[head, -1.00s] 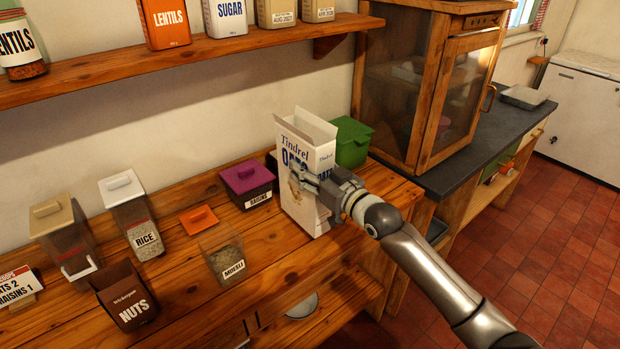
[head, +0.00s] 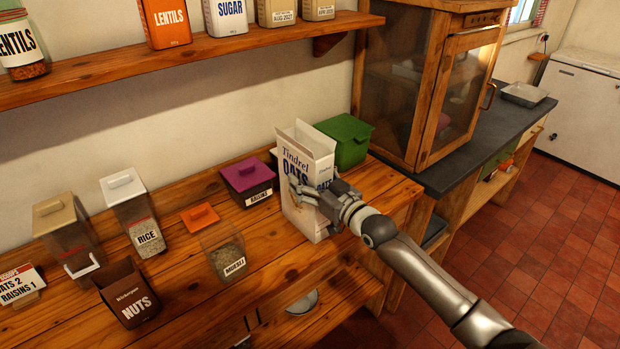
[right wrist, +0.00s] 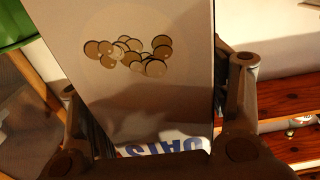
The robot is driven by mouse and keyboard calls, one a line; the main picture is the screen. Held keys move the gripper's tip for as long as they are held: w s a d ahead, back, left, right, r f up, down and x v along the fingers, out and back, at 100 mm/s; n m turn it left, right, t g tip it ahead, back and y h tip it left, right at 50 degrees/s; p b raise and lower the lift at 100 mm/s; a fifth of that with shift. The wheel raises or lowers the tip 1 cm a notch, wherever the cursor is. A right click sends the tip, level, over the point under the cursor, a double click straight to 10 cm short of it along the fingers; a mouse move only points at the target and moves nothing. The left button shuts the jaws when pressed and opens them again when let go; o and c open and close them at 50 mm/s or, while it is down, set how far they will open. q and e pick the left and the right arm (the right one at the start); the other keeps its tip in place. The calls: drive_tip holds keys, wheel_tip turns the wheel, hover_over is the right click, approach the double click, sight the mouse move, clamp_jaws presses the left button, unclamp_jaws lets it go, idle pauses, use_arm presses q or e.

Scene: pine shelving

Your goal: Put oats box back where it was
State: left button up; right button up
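The oats box (head: 305,170) is white with blue lettering and open top flaps. It stands near upright at the right part of the wooden counter (head: 190,290), in front of the green box; whether its base touches the wood is hard to tell. My right gripper (head: 318,196) is around the box from the right, with a finger across its front. In the right wrist view the oats box (right wrist: 150,70) fills the space between the fingers, its lettering upside down. My left gripper is not in view.
A purple-lidded raisins box (head: 248,180) stands left of the oats box and a green box (head: 345,140) behind it. Rice (head: 135,215), muesli (head: 228,262) and nuts (head: 128,293) containers stand further left. A shelf (head: 190,62) runs above; a wooden cabinet (head: 430,90) is at right.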

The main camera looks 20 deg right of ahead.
drive_tip(key=shift+r, duration=0.25)
drive_tip(key=shift+s+d+f, duration=0.1)
drive_tip(key=shift+s+f, duration=0.1)
drive_tip(key=shift+s, duration=0.1)
drive_tip(key=b+v, duration=0.2)
drive_tip(key=v, duration=0.9)
drive_tip(key=shift+s+r, duration=0.2)
